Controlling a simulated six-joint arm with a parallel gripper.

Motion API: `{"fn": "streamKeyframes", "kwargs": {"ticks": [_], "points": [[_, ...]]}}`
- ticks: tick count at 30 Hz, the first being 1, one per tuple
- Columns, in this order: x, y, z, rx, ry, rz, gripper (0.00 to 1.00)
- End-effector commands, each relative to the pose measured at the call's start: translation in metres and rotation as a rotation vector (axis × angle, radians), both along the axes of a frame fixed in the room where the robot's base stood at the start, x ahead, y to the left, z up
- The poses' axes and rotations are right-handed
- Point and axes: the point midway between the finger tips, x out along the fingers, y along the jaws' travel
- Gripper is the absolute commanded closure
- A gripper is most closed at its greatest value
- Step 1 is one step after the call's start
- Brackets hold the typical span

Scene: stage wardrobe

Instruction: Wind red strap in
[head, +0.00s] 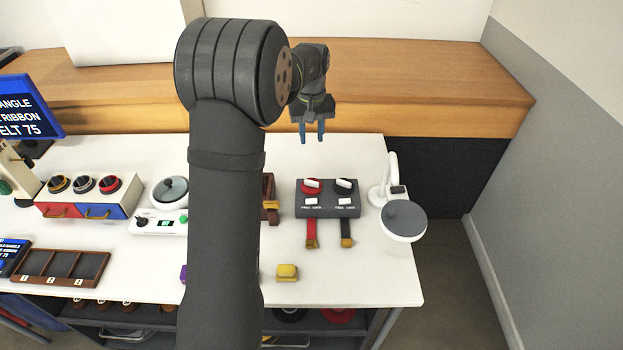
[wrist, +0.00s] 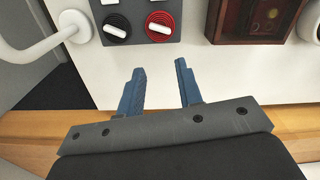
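A dark grey box (head: 328,210) with two round knobs stands on the white table. The left one is a red knob (head: 311,186) with a white bar handle, also in the wrist view (wrist: 160,27); beside it is a black knob (head: 345,186) of the same form. In front of each is a white switch. A red strap (head: 311,229) hangs out of the box's front under the red knob, with a brown-gold end. A black strap (head: 346,229) hangs out beside it. My gripper (head: 312,139) is open and empty, behind and above the box, its fingers (wrist: 160,68) apart.
A white stand with a grey round top (head: 404,218) is close right of the box. A brown wooden device (head: 270,200) stands left, partly behind my arm. A yellow block (head: 287,272) lies in front. A wooden ledge (head: 420,85) runs behind the table.

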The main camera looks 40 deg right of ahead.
Motion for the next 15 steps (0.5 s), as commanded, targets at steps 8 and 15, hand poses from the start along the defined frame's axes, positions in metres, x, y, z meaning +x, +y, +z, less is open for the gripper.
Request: {"fn": "streamKeyframes", "kwargs": {"ticks": [8, 15], "points": [[0.0, -0.0001, 0.0005, 0.0, 0.0, 0.559, 0.67], [0.0, -0.0001, 0.0007, 0.0, 0.0, 0.918, 0.67]]}}
